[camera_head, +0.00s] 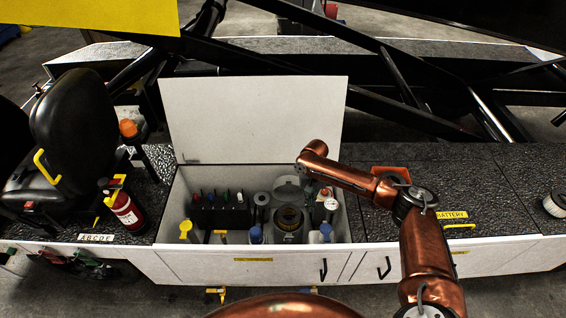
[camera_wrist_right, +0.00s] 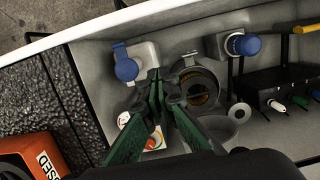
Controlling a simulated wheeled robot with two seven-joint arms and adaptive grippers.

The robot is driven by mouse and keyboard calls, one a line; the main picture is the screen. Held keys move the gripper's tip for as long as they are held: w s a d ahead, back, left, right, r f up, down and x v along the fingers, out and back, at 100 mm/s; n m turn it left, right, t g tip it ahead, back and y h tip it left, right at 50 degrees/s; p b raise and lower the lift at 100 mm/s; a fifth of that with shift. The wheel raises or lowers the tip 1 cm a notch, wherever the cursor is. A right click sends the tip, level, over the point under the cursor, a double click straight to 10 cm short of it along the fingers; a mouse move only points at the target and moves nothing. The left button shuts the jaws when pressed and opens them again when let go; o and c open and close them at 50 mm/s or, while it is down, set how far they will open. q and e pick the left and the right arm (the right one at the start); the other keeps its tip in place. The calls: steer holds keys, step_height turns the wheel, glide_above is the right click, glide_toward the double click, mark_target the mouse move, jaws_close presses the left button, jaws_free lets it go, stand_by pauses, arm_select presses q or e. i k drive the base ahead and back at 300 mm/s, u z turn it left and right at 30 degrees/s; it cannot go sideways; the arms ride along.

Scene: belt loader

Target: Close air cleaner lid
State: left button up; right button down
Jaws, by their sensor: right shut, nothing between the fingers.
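The air cleaner (camera_head: 289,224) is a grey round housing inside the open white compartment, with a yellowish filter in its mouth. Its grey round lid (camera_head: 287,187) stands raised behind the mouth. In the right wrist view the air cleaner (camera_wrist_right: 199,84) is just beyond my fingers, and a grey round part that looks like the lid (camera_wrist_right: 219,128) is partly hidden behind them. My right gripper (camera_wrist_right: 165,84) has green fingers, shut and empty, above the compartment. In the head view its fingers are hard to make out below the copper wrist. My left gripper is not in view.
The compartment's white cover (camera_head: 255,115) stands open behind. A red-orange box (camera_head: 391,174) lies on the black deck to the right.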

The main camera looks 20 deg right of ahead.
mark_target(285, 189)
steer(key=i, duration=1.05)
